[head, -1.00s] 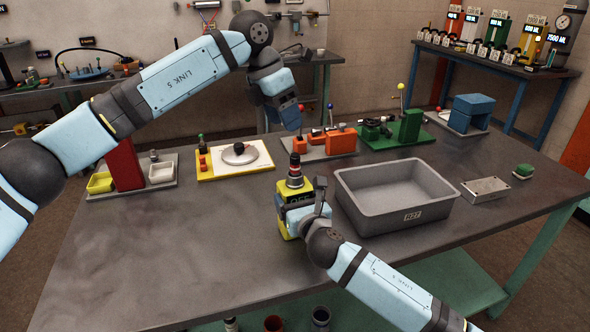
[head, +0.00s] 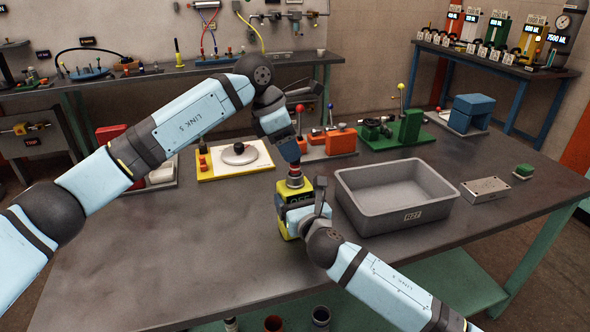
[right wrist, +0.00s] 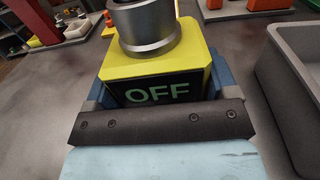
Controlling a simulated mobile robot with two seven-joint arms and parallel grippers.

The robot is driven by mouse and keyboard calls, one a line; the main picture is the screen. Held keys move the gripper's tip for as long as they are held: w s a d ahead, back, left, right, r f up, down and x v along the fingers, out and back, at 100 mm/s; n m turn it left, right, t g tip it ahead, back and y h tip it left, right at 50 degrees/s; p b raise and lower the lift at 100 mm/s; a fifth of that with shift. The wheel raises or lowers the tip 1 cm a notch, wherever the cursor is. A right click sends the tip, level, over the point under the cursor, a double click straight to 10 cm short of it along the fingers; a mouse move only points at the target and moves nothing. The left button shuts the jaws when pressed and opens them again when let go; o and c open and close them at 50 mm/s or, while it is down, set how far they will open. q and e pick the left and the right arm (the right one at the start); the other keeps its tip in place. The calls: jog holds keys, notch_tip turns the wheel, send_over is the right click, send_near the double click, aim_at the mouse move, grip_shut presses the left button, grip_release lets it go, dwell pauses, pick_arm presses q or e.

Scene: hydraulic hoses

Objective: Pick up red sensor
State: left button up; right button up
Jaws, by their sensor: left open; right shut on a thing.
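The red sensor (head: 295,171) stands upright on the metal collar (head: 294,181) of a yellow block (head: 283,226). Only a little red shows; my left gripper hides its upper part. My left gripper (head: 291,160) points down at the sensor's top from above, open; I cannot tell whether its fingers touch the sensor. My right gripper (head: 300,215) is shut on the yellow block. In the right wrist view the block (right wrist: 150,65) sits between its blue fingers, with a dark display reading OFF in green and the grey collar (right wrist: 148,28) on top.
A grey bin (head: 432,216) marked R27 stands empty right of the yellow block. Behind are a white pad on a yellow board (head: 264,165) and fixtures with orange (head: 341,141) and green (head: 410,127) blocks. The table's front left is clear.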

pick_arm(q)
jog(key=x, duration=0.4)
jog(key=shift+a+f, duration=0.2)
jog(key=shift+f, duration=0.15)
jog(key=c, duration=1)
notch_tip(320, 180, up, 10)
jog(key=shift+r, duration=0.1)
pick_arm(e)
jog(key=o, duration=1)
